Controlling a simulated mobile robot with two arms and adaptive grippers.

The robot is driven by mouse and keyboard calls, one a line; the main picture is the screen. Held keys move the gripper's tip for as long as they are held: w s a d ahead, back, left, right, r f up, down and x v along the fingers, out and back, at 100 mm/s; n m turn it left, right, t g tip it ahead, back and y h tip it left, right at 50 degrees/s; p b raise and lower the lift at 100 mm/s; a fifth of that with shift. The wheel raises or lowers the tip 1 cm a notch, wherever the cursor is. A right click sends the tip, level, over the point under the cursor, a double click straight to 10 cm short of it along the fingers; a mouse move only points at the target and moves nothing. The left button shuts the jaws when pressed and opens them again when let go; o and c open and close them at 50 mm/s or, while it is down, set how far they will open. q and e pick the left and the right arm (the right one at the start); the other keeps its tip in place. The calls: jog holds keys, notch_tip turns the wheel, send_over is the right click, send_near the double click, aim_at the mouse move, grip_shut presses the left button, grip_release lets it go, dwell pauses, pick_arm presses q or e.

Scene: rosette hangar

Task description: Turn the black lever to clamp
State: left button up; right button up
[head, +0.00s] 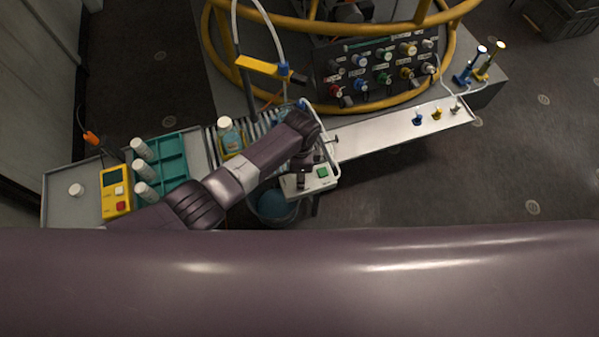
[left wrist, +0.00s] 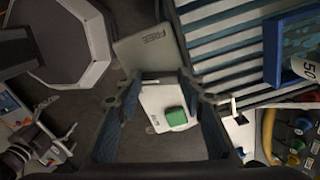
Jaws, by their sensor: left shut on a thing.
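My left gripper (head: 303,162) is over the white panel (head: 297,187) with a green block (head: 322,173), beside the striped rack. In the left wrist view its two dark fingers (left wrist: 165,88) stand either side of the white panel's face. The green block (left wrist: 176,116) shows between them. A grey plate marked FREE (left wrist: 155,42) lies just beyond the fingertips. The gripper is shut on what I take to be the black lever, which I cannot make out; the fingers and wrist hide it. The lever's angle cannot be told. My right gripper is not in view.
A striped rack (left wrist: 235,45) lies close beside the gripper. A bucket (head: 273,205) is below. A yellow-railed panel of knobs (head: 375,75) stands behind. The pale shelf (head: 375,132) at right is mostly clear.

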pick_arm(q)
jog(key=shift+d+n+p, duration=0.2)
jog(key=shift+n+p, duration=0.2)
jog(key=shift+n, duration=1.2)
jog(key=o, duration=1.2)
jog(key=shift+c, duration=0.2)
jog(key=shift+r, duration=0.1)
notch_tip(320, 180, up, 12)
